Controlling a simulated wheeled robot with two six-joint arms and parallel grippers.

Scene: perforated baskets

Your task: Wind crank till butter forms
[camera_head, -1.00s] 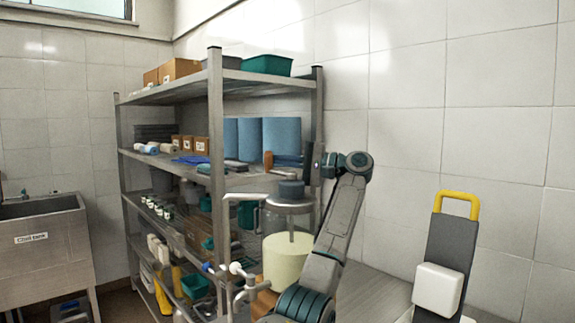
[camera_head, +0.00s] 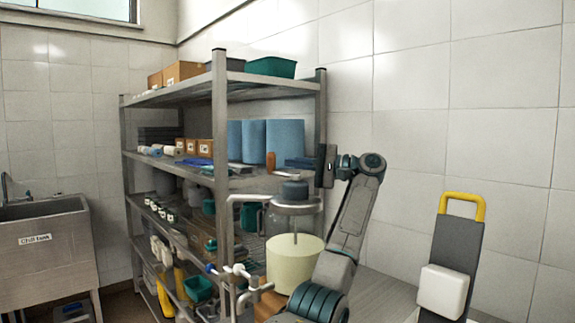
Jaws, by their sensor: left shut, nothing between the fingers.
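A butter churn stands low in the middle of the view. It has a clear jar with pale yellow contents (camera_head: 293,266), a thin rod inside, and a metal lid with a dark blue-grey cap (camera_head: 294,190). A brown upright crank knob (camera_head: 270,161) stands above and left of the cap, with a pale bar beside it. My arm hides part of the jar's right side. My right gripper is out of view.
A metal shelf rack (camera_head: 221,120) loaded with boxes and bins stands behind the churn. A grey panel with a yellow handle (camera_head: 463,203) stands at right. A sink (camera_head: 45,250) is at far left.

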